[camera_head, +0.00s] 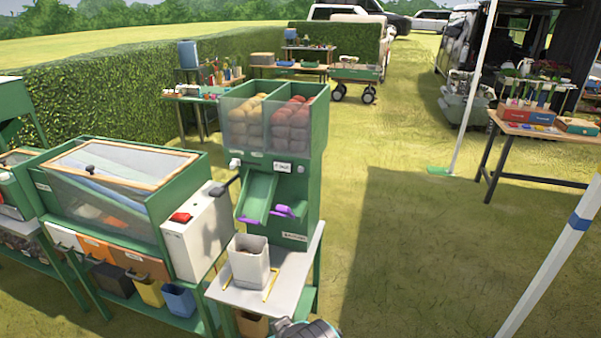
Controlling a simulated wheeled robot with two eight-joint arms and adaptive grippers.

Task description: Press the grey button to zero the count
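A green dispenser (309,214) stands in the middle, with two clear bins of yellow and red round produce at its top. A small round grey button-like knob (301,169) sits on its front, right of a white label (283,167). A paler round knob (235,163) sits at the left of the same front. Nothing touches either knob. I cannot tell for sure which one is the grey button. Neither of my grippers shows; only a grey rounded part of mine rises at the bottom edge.
A sloping green chute (258,196) with purple pieces (284,211) is below the knobs. A pale open container (248,262) stands on the shelf (288,272) under it. A white box with a red button (181,217) adjoins on the left. Grass is open to the right.

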